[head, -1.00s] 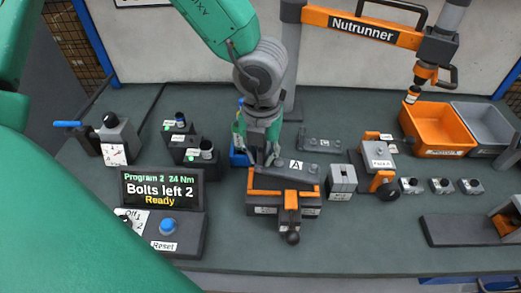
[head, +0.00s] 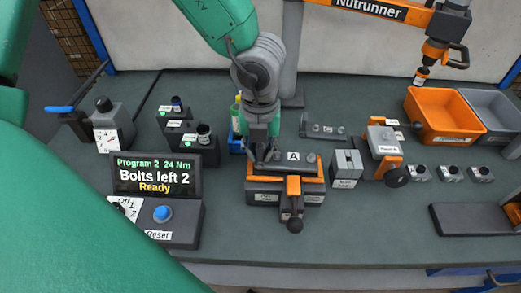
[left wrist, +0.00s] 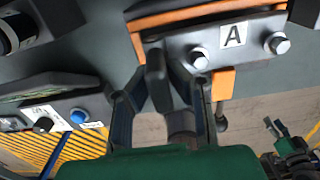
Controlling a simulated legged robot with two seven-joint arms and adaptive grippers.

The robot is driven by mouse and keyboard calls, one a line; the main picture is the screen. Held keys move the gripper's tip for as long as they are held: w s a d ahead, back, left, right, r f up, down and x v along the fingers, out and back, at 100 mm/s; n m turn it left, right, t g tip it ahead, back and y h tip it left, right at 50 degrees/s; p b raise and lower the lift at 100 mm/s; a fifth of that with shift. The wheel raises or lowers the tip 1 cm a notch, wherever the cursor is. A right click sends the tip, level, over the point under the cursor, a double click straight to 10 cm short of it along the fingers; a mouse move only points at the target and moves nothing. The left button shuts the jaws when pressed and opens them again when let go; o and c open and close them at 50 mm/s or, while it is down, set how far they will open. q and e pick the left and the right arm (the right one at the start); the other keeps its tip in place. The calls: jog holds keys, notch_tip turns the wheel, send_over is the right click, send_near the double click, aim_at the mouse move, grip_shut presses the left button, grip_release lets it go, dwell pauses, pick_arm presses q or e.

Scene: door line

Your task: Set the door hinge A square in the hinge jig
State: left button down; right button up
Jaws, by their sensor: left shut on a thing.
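The door hinge A (head: 311,158) is a dark grey plate with a white A label and bolt heads. It lies on top of the hinge jig (head: 256,185), a grey block with orange edges and a front clamp with a black knob, and looks about parallel to it. My left gripper (head: 262,155) is shut on the hinge's left end. In the left wrist view its fingers (left wrist: 172,100) are beside the hinge plate (left wrist: 204,46); the exact contact is partly hidden. Dark and green parts at that view's lower right look like my right gripper (left wrist: 278,132), too small to read.
A second grey hinge plate (head: 325,127) lies behind the jig. A grey block (head: 346,166) and an orange-clamped fixture (head: 383,140) stand to the right. The display (head: 156,175) stands left, reading "Bolts left 2". The nutrunner (head: 422,75) hangs at the upper right.

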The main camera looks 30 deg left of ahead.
pick_arm(q)
jog(key=shift+a+f, duration=0.2)
jog(key=shift+a, duration=0.05)
jog(key=shift+d+r+p, duration=0.2)
jog(key=shift+d+p, duration=0.1)
dwell(0.4)
jog(key=shift+a+f+b, duration=0.1)
jog(key=shift+f+b, duration=0.2)
jog(key=shift+f, duration=0.55)
dwell(1.0)
jog(key=c, duration=1.4)
grip_release()
jog(key=shift+s, duration=0.1)
jog(key=shift+c, duration=0.2)
jog(key=shift+r+p, duration=3.55)
jog(key=shift+p, duration=0.15)
jog(key=shift+f, duration=0.1)
